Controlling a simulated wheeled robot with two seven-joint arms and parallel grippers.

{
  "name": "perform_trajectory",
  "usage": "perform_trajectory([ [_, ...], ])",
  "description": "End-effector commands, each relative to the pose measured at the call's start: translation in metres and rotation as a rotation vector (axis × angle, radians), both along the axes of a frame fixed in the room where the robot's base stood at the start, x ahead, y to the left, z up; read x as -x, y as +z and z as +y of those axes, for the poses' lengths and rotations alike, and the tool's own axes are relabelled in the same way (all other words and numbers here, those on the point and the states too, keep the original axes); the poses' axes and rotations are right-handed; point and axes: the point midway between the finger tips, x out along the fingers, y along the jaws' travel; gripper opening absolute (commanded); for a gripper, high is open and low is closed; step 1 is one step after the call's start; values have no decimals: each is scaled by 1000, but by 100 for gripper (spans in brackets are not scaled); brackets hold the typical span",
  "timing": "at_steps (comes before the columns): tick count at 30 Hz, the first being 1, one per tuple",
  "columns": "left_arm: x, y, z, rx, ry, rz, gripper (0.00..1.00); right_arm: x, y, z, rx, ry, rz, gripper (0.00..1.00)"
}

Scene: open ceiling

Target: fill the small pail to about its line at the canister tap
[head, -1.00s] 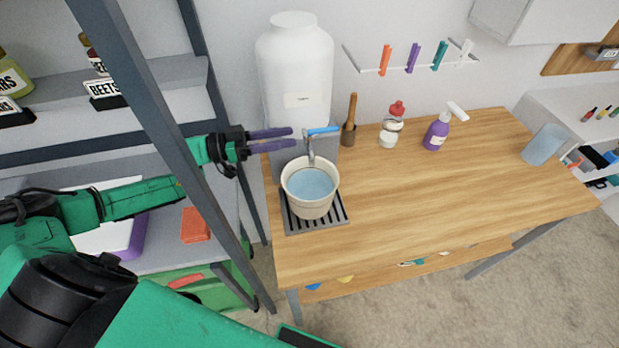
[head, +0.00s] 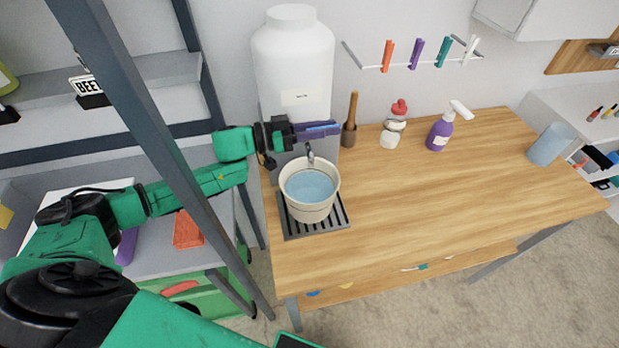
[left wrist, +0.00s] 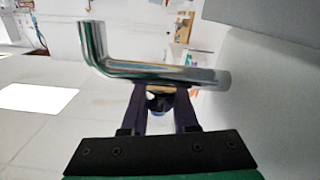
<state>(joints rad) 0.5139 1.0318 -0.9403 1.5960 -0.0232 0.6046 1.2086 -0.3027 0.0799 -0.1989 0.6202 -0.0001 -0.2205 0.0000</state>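The small cream pail (head: 309,207) stands upright under the tap and holds blue water, its surface a little below the rim. No fill line can be made out. The metal tap (head: 310,155) comes from the white canister (head: 293,70); no stream is clear. My left gripper (head: 325,129) is at the tap's blue lever (head: 318,126), which points right beside its purple fingers. In the left wrist view, the fingers (left wrist: 160,92) stand apart at the chrome spout pipe (left wrist: 165,74); the lever is not clear there. My right gripper is not in view.
The pail stands on a slotted drip tray (head: 340,221) at the left of the wooden table (head: 430,195). A grey shelf post (head: 150,130) crosses before my left arm.

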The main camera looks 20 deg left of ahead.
Motion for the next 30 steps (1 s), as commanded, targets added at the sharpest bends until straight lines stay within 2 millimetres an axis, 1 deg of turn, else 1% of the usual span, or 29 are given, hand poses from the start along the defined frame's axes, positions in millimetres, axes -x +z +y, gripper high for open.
perform_trajectory([
  [13,2,-1,-2,3,-14,-1,0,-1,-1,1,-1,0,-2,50],
  [18,5,-1,-4,2,-108,0,0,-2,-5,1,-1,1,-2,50],
  [30,6,-2,-5,2,-108,3,0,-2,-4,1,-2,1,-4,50],
])
